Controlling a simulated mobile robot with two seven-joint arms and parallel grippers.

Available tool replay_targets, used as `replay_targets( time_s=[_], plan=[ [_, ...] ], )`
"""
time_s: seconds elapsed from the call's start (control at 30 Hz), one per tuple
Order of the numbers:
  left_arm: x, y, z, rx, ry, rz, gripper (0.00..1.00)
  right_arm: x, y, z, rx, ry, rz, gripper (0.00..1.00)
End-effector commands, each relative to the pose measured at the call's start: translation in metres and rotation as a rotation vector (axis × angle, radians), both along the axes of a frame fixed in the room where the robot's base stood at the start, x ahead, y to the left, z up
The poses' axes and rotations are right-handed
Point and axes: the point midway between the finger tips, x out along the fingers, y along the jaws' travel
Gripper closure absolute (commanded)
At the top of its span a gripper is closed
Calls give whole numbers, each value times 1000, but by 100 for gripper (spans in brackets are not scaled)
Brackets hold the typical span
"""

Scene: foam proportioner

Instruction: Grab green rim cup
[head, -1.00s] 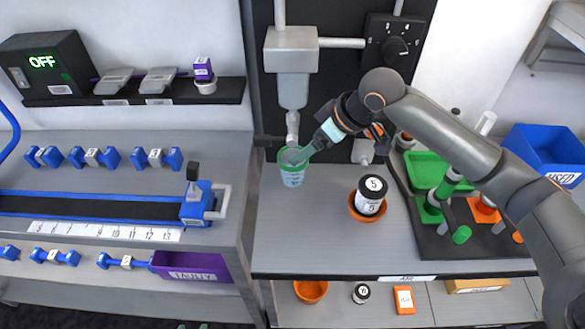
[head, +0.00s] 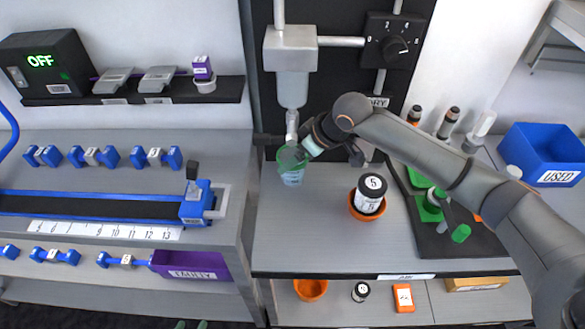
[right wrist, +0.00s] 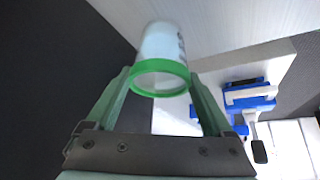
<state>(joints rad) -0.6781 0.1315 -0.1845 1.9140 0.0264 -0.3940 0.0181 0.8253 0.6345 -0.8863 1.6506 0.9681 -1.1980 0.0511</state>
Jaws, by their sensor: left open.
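The clear cup with a green rim (head: 292,172) stands at the back left of the right-hand bench, below the grey dispenser nozzle. My right gripper (head: 299,154) is at its rim, with the arm coming in from the right. In the right wrist view the cup (right wrist: 162,60) is between the two green fingers (right wrist: 160,78), one on each side of the rim. I cannot tell whether they press on it. My left gripper (head: 191,324) shows only its fingertips at the bottom edge of the head view, apart and empty.
A white jar marked 5 (head: 371,189) stands in an orange bowl (head: 367,209) right of the cup. A dark board with green holders (head: 428,206) lies under my right arm. The dispenser (head: 291,65) hangs close above the cup. The bench front is clear.

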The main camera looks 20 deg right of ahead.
Motion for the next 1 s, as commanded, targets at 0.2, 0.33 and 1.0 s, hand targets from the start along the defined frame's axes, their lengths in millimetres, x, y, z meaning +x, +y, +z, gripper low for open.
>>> replay_targets(
  time_s=[0.2, 0.33, 1.0],
  plan=[
    [0, 0, 0, 0, -1, 0, 50, 0, 0, 0, 0, 0, 0, 40],
    [0, 0, 0, 1, -1, -1, 50, 0, 0, 0, 0, 0, 0, 55],
    [0, 0, 1, 1, 0, 0, 50, 0, 0, 1, 0, -1, -1, 100]
  ],
)
